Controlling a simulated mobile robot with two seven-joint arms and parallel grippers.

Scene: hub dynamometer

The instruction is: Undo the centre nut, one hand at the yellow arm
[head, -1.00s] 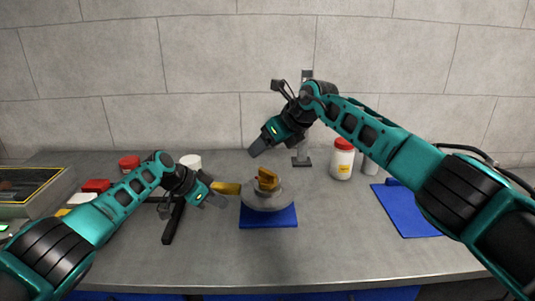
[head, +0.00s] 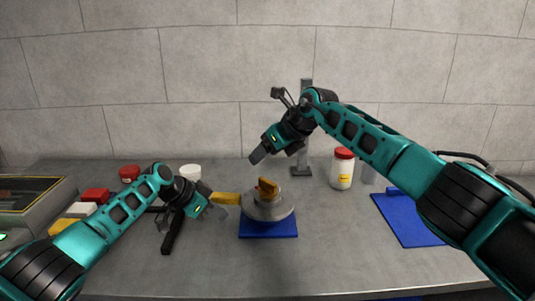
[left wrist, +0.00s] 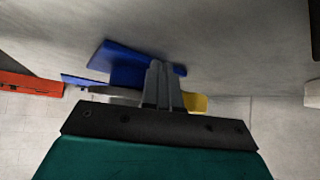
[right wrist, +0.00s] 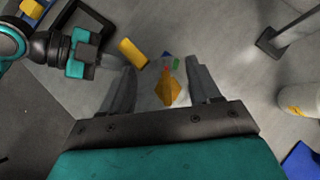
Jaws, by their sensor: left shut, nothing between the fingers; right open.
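The centre nut (head: 267,187) is a gold block on top of a round grey hub (head: 270,209), which stands on a blue base (head: 268,228). The yellow arm (head: 227,198) sticks out to the hub's left. My left gripper (head: 219,212) is shut and empty, close beside the yellow arm; I cannot tell whether they touch. In the left wrist view, the yellow arm (left wrist: 195,102) is partly hidden behind the shut fingers (left wrist: 158,80). My right gripper (head: 257,157) is open above the hub. In the right wrist view, the nut (right wrist: 169,90) lies between its fingers (right wrist: 162,75), below them.
A red-lidded white jar (head: 342,170) and a dark stand (head: 302,168) are behind, to the right. A blue tray (head: 408,220) lies at right. Red, white and yellow blocks (head: 82,210) lie at left, partly behind my left arm. The table front is clear.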

